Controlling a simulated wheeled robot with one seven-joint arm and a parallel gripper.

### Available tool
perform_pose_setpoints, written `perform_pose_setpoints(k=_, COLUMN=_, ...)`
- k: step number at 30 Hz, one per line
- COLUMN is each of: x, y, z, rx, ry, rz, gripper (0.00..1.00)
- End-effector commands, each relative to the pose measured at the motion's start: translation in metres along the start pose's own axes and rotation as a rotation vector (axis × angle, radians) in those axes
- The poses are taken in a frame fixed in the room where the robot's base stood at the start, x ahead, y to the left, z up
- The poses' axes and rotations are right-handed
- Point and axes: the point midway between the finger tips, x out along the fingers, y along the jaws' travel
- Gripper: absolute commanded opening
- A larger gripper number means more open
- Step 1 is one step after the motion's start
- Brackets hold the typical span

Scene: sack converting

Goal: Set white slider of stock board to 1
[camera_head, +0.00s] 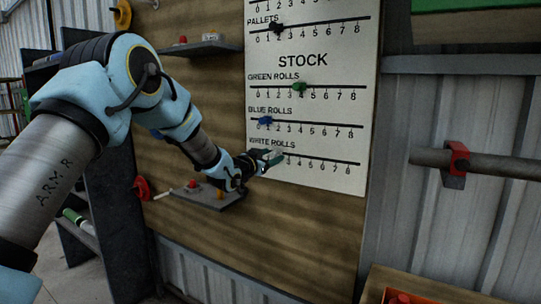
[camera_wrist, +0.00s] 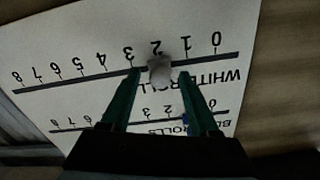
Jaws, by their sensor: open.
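The stock board (camera_head: 340,120) is a white panel with slotted scales for green, blue and white rolls. In the wrist view the board (camera_wrist: 80,35) appears upside down. The white slider (camera_wrist: 160,69) sits on the white rolls scale at about the 2 mark. My gripper (camera_wrist: 160,76) is open, with one green finger on each side of the slider; I cannot tell whether either finger touches it. In the head view my gripper (camera_head: 272,158) is at the left part of the white rolls scale and hides its low numbers.
The green slider (camera_head: 299,87) is near 4 and the blue slider (camera_head: 265,121) near 1. A black slider (camera_head: 276,28) is on the pallets scale above. A small shelf (camera_head: 225,201) with red and orange knobs is below my wrist. A pipe (camera_head: 500,166) runs at right.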

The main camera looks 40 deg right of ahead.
Motion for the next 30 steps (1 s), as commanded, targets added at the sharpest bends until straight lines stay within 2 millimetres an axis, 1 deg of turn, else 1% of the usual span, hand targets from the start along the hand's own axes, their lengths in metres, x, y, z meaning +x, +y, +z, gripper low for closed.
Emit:
perform_pose_setpoints(k=5, x=-0.0002, y=0.0002, z=0.0005, rx=0.000, ry=0.000, rz=0.000, gripper=0.60)
perform_pose_setpoints(k=21, x=-0.0004, y=0.0003, z=0.0004, rx=0.000, ry=0.000, rz=0.000, gripper=0.00)
perform_pose_setpoints(k=30, x=-0.0004, y=0.0002, z=0.0004, rx=0.000, ry=-0.001, rz=0.000, gripper=0.00)
